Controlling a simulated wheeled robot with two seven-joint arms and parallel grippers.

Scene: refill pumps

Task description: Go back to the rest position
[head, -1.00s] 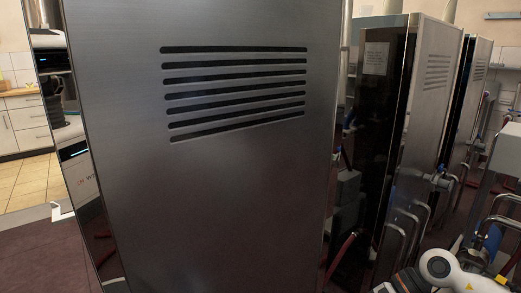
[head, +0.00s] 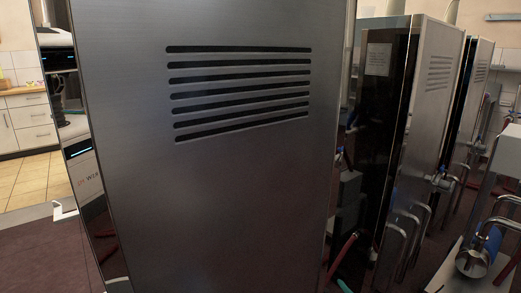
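Neither of my grippers is in view. A large brushed-metal cabinet (head: 225,190) with several dark horizontal slots fills the left and middle of the head view, close in front of me. At the lower right, a metal pump-like part (head: 473,262) with curved pipes and a blue section sits on a light surface. No held object can be seen.
More tall cabinets stand to the right, one with a dark glossy side (head: 380,130) and a paper label (head: 379,57). Hoses and pipes (head: 395,245) run low between them. White drawers (head: 27,122) and a tan tiled floor (head: 25,180) show at the far left.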

